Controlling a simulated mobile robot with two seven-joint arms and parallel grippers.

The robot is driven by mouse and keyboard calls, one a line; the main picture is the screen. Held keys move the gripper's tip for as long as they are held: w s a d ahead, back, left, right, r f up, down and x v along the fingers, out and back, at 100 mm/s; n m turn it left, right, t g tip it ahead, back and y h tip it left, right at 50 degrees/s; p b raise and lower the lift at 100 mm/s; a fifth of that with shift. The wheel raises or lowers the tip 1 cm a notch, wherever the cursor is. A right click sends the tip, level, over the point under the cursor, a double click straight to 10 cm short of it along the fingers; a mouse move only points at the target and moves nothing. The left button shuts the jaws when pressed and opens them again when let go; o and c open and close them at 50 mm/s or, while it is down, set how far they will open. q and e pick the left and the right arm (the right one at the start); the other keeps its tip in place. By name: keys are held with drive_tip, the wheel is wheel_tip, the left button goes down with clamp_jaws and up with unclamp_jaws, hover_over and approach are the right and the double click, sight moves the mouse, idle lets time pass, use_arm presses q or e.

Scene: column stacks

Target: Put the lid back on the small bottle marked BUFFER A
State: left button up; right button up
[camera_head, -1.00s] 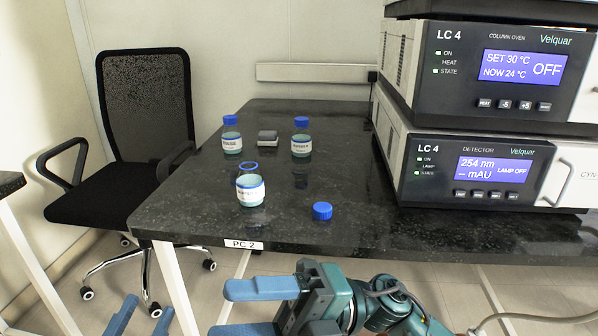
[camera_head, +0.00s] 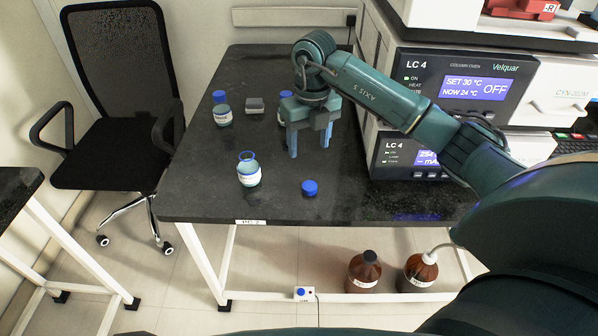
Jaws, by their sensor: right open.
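An open small bottle (camera_head: 249,177) with pale blue-green contents and a white label stands upright near the front of the dark bench. Its neck is bare, and its label is too small to read. A loose blue lid (camera_head: 309,188) lies on the bench to the right of the bottle, apart from it. My right gripper (camera_head: 309,148) is open and empty, fingers pointing down, above or near the bench behind the lid; its exact height is unclear. My left gripper is not in view.
Another blue-capped bottle (camera_head: 285,95) is partly hidden by my right gripper. Stacked instruments (camera_head: 455,85) fill the bench's right side. Brown bottles (camera_head: 364,272) stand on the floor below.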

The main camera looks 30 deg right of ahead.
drive_tip(key=shift+d+r, duration=0.25)
drive_tip(key=shift+d, duration=0.1)
drive_tip(key=shift+f, duration=0.1)
hover_over(310, 186)
drive_tip(key=f, duration=0.8)
drive_tip(key=shift+w, duration=0.2)
drive_tip(key=shift+r, duration=0.1)
drive_tip(key=shift+s+f+p, duration=0.2)
drive_tip(key=shift+f+p, duration=0.1)
drive_tip(key=shift+f, duration=2.3)
